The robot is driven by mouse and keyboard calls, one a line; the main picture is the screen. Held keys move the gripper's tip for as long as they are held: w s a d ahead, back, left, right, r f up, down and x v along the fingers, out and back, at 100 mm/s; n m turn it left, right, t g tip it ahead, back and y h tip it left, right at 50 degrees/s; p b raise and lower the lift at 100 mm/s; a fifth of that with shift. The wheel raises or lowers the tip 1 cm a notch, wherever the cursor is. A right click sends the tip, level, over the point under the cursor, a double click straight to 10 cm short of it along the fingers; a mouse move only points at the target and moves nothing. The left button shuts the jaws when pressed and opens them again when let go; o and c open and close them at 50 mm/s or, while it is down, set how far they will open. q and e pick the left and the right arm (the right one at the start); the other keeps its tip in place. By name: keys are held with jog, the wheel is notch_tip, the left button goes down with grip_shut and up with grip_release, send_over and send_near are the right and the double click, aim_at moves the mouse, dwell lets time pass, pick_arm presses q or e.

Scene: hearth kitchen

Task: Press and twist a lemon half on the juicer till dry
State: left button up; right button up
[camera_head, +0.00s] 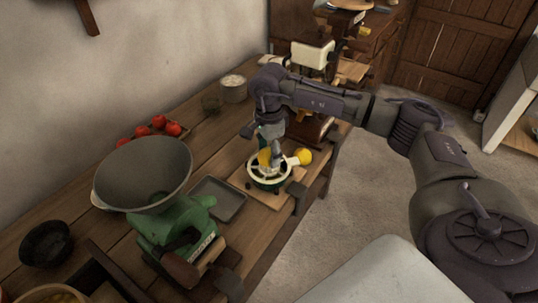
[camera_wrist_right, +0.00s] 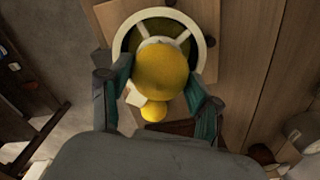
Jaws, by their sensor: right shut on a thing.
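The juicer (camera_head: 256,180) is a round bowl with a pale rim and green lower part, standing on a wooden board (camera_head: 275,203). It also shows in the right wrist view, with its white rim (camera_wrist_right: 121,38) and pale spokes. My right gripper (camera_head: 271,156) points down over the juicer and is shut on a yellow lemon half (camera_wrist_right: 160,78). The lemon half hides the juicer's middle, so I cannot tell whether it touches the cone. A second yellow lemon piece (camera_head: 303,156) lies to the right of the juicer. My left gripper is not in view.
A grey tray (camera_head: 219,198) lies left of the board. A green grinder or scale with a wide grey pan (camera_head: 143,172) stands at the front left. Red tomatoes (camera_head: 159,122), a pale pot (camera_head: 233,89) and a dark bowl (camera_head: 46,243) are also on the table. Floor is clear at right.

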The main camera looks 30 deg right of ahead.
jog(key=n, duration=0.1)
jog(key=n+b, duration=0.1)
jog(key=n, duration=0.1)
jog(key=shift+s+f, duration=0.15)
jog(key=shift+f, duration=0.2)
jog(key=m, duration=0.3)
jog(key=shift+m+p, duration=0.3)
jog(key=shift+m, duration=0.1)
jog(key=m, duration=0.2)
jog(key=shift+r+m, duration=0.1)
jog(key=shift+m, duration=0.3)
jog(key=shift+n, duration=0.4)
jog(key=n+b, duration=0.1)
jog(key=n, duration=0.1)
jog(key=shift+d+n, duration=0.1)
jog(key=shift+n, duration=0.2)
jog(key=n+b, duration=0.1)
jog(key=n, duration=0.2)
jog(key=shift+w+r, duration=0.1)
jog(key=shift+w, duration=0.1)
